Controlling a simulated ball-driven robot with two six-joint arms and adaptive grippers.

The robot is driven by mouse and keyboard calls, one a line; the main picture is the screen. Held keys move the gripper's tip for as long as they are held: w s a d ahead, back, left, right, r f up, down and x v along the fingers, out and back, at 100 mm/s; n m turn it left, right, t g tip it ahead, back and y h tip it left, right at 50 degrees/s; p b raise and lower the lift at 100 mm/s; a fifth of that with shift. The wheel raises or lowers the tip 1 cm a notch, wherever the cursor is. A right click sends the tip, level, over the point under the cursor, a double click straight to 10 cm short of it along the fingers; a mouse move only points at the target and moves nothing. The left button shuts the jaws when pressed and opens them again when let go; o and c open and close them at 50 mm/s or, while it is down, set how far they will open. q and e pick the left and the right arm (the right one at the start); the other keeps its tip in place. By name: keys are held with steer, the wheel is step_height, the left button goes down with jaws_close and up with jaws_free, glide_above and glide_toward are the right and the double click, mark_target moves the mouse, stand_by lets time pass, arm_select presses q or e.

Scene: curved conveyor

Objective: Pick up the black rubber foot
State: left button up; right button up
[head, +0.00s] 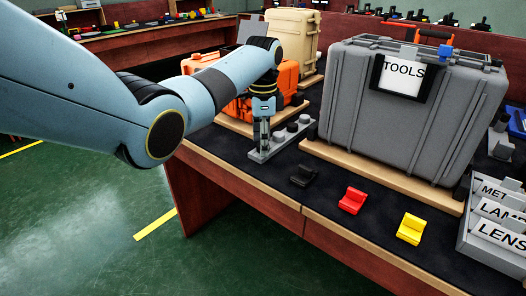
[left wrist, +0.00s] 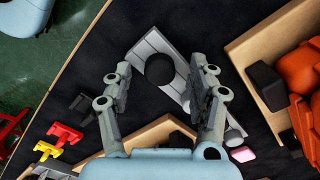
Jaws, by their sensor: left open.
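The black rubber foot (left wrist: 159,69) is a round dark disc on a grey strip (left wrist: 141,51) in the left wrist view. My left gripper (left wrist: 161,78) is open, with a finger on either side of the foot in that view. I cannot tell how far above the foot the fingertips are. In the head view my left gripper (head: 262,143) points down over the left end of the grey strip (head: 256,157), and the foot is hidden there. My right gripper is not in view.
A grey tool case (head: 345,110) stands right of the strip on a wooden base. An orange case (head: 288,78) stands close behind my gripper. Black (head: 303,175), red (head: 352,200) and yellow (head: 411,229) blocks lie along the front edge. A labelled grey organizer (head: 480,238) is far right.

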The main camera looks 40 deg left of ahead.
arm_select(q)
steer(key=shift+f, duration=0.25)
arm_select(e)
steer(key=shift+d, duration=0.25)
arm_select(q)
steer(key=shift+c, duration=0.6)
steer(key=c, duration=0.8)
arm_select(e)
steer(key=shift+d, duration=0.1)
arm_select(q)
steer(key=shift+r, duration=0.1)
